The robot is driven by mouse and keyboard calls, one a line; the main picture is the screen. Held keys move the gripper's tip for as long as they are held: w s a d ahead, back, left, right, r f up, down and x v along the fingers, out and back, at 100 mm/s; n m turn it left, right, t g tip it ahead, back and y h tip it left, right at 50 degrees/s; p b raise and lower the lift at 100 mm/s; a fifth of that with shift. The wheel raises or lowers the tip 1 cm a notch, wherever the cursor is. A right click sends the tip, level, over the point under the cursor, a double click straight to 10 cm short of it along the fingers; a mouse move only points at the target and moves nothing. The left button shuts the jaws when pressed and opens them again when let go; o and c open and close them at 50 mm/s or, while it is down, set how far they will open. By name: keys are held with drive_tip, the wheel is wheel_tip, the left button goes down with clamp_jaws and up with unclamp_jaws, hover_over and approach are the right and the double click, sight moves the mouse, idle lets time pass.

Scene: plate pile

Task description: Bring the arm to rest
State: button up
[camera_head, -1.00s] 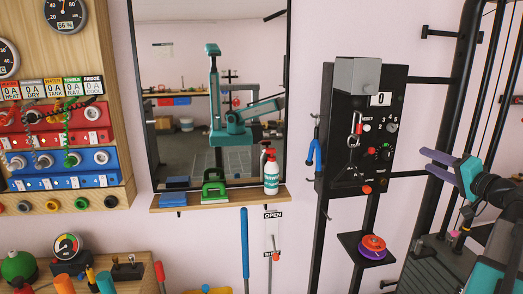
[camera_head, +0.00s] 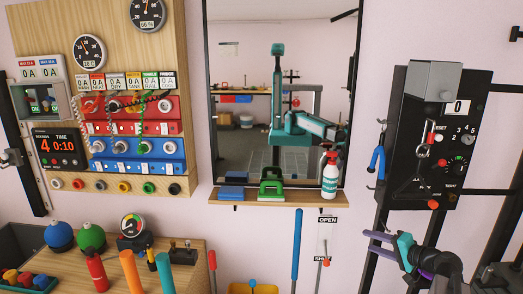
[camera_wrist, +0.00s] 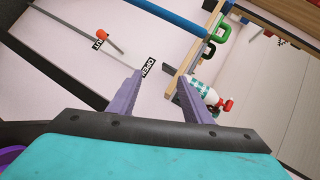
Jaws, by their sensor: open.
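My gripper (camera_head: 365,243) is at the lower right of the head view, with its two purple fingers pointing left, below the black control panel (camera_head: 430,110). In the wrist view my gripper (camera_wrist: 159,74) shows its purple fingers spread apart with nothing between them. It appears clear of the wall shelf (camera_head: 262,197) and the OPEN/SHUT slider plate (camera_head: 327,240). A purple piece (camera_wrist: 10,156) shows at the left edge of the wrist view; I cannot tell what it is.
Black rack bars (camera_head: 491,192) stand at the right. A wooden bench (camera_head: 195,275) with bottles is at lower left.

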drive_tip(key=s+a+f+n+g, duration=0.1)
drive_tip(key=s+a+f+g, duration=0.3)
drive_tip(key=a+f, duration=0.65)
drive_tip(key=s+a+f+n+g, duration=0.25)
drive_tip(key=s+a+f, duration=0.55)
drive_tip(key=f, duration=0.4)
drive_tip(key=s+a+f+n+g, duration=0.1)
drive_tip(key=s+a+f+g, duration=0.3)
drive_tip(key=a+f, duration=0.75)
drive_tip(key=s+a+f+n+g+h, duration=0.1)
drive_tip(key=s+f+g, duration=0.2)
drive_tip(key=s+f, duration=0.5)
drive_tip(key=s+a+f+n+g+h, duration=0.1)
drive_tip(key=s+f+n+g+h, duration=0.3)
drive_tip(key=s, duration=0.8)
drive_tip(key=s+d+f+h, duration=0.2)
drive_tip(key=s+d, duration=0.5)
drive_tip(key=d, duration=0.2)
drive_tip(key=shift+s+f+m, duration=0.2)
drive_tip(key=shift+f+m, duration=0.05)
drive_tip(key=shift+m, duration=0.1)
